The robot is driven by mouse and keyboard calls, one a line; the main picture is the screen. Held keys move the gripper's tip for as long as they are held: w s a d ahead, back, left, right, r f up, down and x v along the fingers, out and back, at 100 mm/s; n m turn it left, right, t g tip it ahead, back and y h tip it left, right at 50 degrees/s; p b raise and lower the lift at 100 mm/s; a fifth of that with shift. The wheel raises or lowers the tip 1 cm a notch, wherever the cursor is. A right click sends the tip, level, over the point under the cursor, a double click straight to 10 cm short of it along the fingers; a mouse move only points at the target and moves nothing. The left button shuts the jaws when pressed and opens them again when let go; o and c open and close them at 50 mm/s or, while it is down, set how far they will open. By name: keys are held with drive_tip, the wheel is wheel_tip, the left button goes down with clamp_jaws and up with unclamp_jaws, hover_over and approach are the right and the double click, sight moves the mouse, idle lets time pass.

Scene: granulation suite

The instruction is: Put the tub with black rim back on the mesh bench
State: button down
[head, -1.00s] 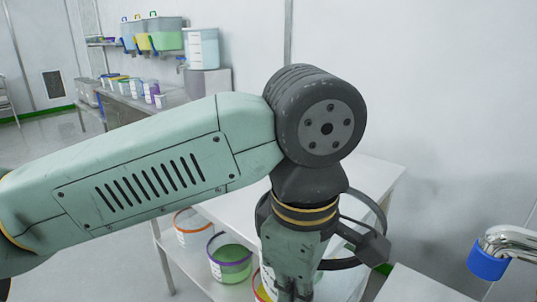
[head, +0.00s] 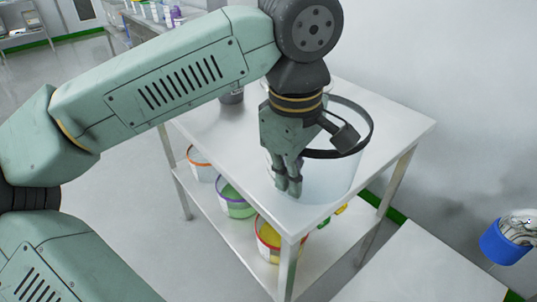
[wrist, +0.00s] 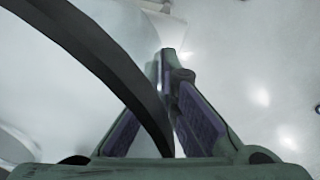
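The tub with black rim (head: 335,180) is pale and see-through, in the middle of the head view, in front of or over a light table. Whether its base touches the table is unclear. My gripper (head: 288,188) points down at the tub's left side, its fingers close together. In the wrist view the black rim (wrist: 110,65) runs down between the fingers (wrist: 168,65), which look shut on the rim and wall; the exact contact is hidden. No mesh top can be made out on any bench.
The light table (head: 400,130) has a lower shelf with a tub with orange rim (head: 203,165), a green tub (head: 236,200) and a yellow tub (head: 268,240). A dark-based container (head: 232,97) stands behind my arm.

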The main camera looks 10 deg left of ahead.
drive_tip(key=w+a, duration=0.2)
drive_tip(key=w, duration=0.1)
drive_tip(key=w+a+p, duration=0.1)
drive_tip(key=w, duration=0.1)
drive_tip(key=shift+w+a+f, duration=0.15)
drive_tip(key=shift+a+f, duration=0.1)
drive_tip(key=shift+a, duration=0.1)
drive_tip(key=f, duration=0.2)
drive_tip(key=f+p, duration=0.1)
drive_tip(key=shift+w+a, duration=0.25)
drive_tip(key=shift+w, duration=0.05)
drive_tip(key=shift+f, duration=0.35)
drive_tip(key=shift+f, duration=0.3)
drive_tip(key=c, duration=1.8)
unclamp_jaws()
drive_tip(key=shift+r, duration=0.15)
drive_tip(key=shift+r, duration=0.1)
